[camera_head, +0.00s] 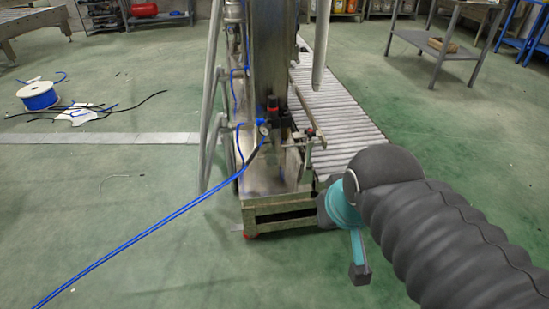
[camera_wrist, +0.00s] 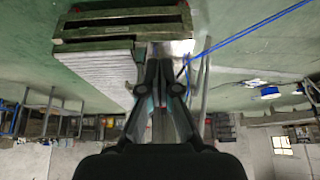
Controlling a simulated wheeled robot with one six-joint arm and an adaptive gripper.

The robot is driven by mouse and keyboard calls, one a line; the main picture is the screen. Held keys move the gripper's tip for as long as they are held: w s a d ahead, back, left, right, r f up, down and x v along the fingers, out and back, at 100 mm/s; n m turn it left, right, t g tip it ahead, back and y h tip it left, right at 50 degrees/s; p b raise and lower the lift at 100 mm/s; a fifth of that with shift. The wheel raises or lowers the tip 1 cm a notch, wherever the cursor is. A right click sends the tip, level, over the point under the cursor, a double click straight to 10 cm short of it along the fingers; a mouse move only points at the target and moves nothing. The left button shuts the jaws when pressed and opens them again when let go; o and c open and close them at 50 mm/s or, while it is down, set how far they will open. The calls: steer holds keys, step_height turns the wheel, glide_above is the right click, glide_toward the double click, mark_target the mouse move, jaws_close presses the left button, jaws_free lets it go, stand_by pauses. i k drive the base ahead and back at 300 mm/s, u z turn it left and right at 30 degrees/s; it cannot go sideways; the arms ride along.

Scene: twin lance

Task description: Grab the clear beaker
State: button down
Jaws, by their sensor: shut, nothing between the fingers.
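I see no clear beaker in either view. My gripper (camera_wrist: 159,72) shows in the wrist view, with its two dark fingers close together and nothing between them. In the head view my arm reaches in from the right, in front of a metal machine. The wrist view appears upside down, and the fingers overlap the machine and conveyor there.
A blue hose (camera_head: 150,235) crosses the floor. A cable spool (camera_head: 38,95) lies left, a grey table (camera_head: 450,45) stands right.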

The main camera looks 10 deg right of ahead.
mark_target(272, 153)
steer(key=u, duration=0.5)
steer(key=k, duration=1.25)
steer(key=z, duration=0.1)
steer(key=i, duration=1.75)
steer(key=u, duration=0.65)
